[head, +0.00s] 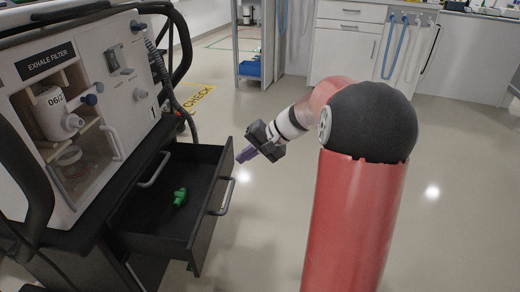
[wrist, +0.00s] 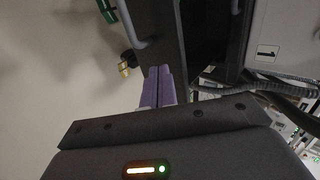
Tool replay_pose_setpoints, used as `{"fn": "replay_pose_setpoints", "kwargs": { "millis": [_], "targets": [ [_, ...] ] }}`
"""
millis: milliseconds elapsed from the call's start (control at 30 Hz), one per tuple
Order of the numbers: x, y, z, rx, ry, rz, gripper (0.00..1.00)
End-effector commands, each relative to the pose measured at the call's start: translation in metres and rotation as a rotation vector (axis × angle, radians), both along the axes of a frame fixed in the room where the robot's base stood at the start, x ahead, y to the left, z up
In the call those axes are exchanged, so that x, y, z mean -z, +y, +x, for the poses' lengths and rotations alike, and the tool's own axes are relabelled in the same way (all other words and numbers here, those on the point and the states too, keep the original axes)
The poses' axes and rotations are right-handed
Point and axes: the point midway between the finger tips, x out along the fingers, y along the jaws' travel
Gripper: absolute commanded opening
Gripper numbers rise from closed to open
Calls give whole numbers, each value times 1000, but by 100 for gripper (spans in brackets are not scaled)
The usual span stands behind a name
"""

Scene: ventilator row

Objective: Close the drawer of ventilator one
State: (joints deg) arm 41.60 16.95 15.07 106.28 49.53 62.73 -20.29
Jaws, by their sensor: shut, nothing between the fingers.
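The ventilator (head: 118,62) stands at the left in the head view, with a white panel on a dark base. Its dark drawer (head: 212,222) is pulled out, with a grey bar handle (head: 222,197) on its front. A green part (head: 180,197) lies inside. My gripper (head: 241,157) is just beyond the drawer front's far corner, its purple fingers pointing toward it; I cannot tell whether they touch. In the wrist view the gripper (wrist: 157,70) has its fingers together and empty, near a dark panel that looks like the drawer front (wrist: 160,35). A label "1" (wrist: 268,53) shows at the right.
A grey hose (head: 160,85) hangs on the ventilator's right side. White cabinets (head: 345,45) and a shelf with a blue bin (head: 250,68) stand at the back. The floor right of the drawer is clear.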

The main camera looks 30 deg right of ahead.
Motion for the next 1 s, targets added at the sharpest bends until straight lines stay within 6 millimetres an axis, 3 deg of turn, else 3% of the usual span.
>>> {"fn": "replay_pose_setpoints", "kwargs": {
  "millis": [200,700,867,1000],
  "targets": [
    [-2,21,13,-1,-1,-1,0],
    [-2,29,18,-3,-1,-1,0],
    [-1,58,37,-8,-2,-3,0],
    [-1,94,60,-8,-1,-1,0]
  ]
}}
